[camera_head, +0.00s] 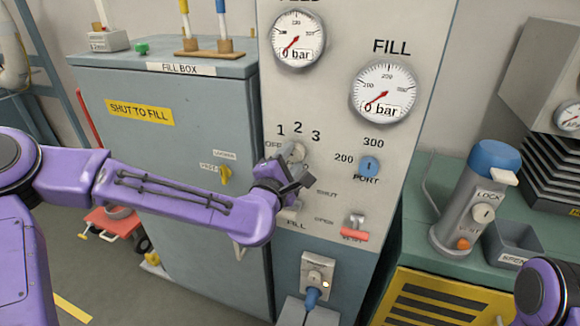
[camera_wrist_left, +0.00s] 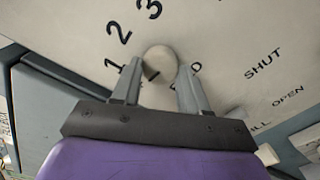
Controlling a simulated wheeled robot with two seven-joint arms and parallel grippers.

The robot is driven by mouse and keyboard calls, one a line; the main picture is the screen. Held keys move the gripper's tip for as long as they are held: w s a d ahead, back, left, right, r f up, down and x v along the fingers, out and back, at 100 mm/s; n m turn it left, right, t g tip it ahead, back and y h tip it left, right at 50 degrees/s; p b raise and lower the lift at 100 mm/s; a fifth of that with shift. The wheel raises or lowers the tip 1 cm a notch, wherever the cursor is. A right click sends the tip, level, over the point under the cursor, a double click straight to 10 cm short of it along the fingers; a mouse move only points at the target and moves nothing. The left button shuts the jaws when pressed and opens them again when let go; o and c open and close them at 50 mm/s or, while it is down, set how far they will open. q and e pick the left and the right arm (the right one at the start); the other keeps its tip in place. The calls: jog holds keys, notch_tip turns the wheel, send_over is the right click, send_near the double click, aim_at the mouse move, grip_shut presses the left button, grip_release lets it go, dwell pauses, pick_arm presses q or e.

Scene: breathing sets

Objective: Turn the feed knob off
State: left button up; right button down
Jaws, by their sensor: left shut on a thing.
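The feed knob (camera_head: 295,151) is a round, pale grey knob on the light panel, with the marks OFF, 1, 2 and 3 around it. My left gripper (camera_head: 297,172) is at the knob and hides its lower part. In the left wrist view, the knob (camera_wrist_left: 160,60) sits between the two grey fingertips of my left gripper (camera_wrist_left: 160,72), which is shut on it. The fingers partly cover the label below it and the OFF mark is hidden there. I cannot tell which mark the knob points to. My right gripper is out of view.
Two gauges (camera_head: 297,40) (camera_head: 384,92) above read 0 bar. A blue port (camera_head: 369,166) and a red-handled valve (camera_head: 355,233) are right of the knob. The grey fill box (camera_head: 205,110) stands left. A green bench (camera_head: 425,185) carries a grey cylinder with a blue cap (camera_head: 495,154).

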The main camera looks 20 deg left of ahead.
pick_arm(q)
jog(key=shift+f+n+b, duration=0.1)
jog(key=shift+n+b, duration=0.25)
jog(key=shift+n, duration=0.35)
jog(key=o, duration=1.1)
jog(key=shift+c, duration=0.2)
jog(key=shift+s, duration=0.1)
jog(key=s+b, duration=1)
jog(key=b, duration=0.4)
jog(key=shift+s+a, duration=0.15)
jog(key=shift+s, duration=0.05)
jog(key=shift+a, duration=0.1)
